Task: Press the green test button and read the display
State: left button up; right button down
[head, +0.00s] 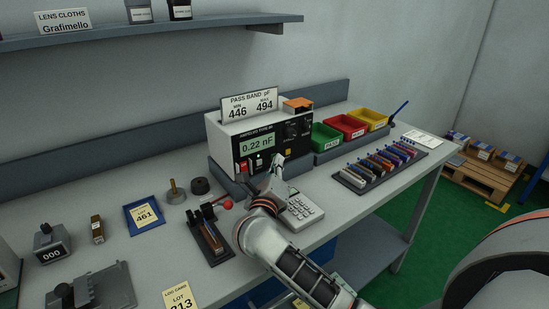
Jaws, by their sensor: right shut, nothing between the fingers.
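The tester (219,137) is a white box with a black front, standing at the back of the bench. Its green-lit display (257,145) reads 0.22 nF. My right gripper (278,162) is shut and empty, with its fingertips right in front of the lower middle of the tester's front panel. I cannot tell whether they touch it. I cannot make out the green test button; the gripper covers part of the panel there. A card (250,104) on top reads PASS BAND pF, MIN 446, MAX 494. My left gripper is not in view.
A calculator (301,211) lies close beside my right wrist. A red-knobbed lever fixture (216,243) stands left of it. Green (326,138), red (348,127) and yellow (371,118) bins stand right of the tester, with a rack of coloured parts (381,165) in front.

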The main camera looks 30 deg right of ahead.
jog(key=shift+s, duration=0.1)
jog(key=shift+s+p, duration=0.4)
jog(key=shift+s, duration=0.3)
jog(key=shift+s, duration=0.1)
jog(key=shift+s+d+r+p, duration=0.1)
jog(key=shift+s+p, duration=0.3)
jog(key=shift+s, duration=0.25)
jog(key=shift+s+d+p, duration=0.15)
jog(key=shift+s+p, duration=0.5)
jog(key=shift+s, duration=1.1)
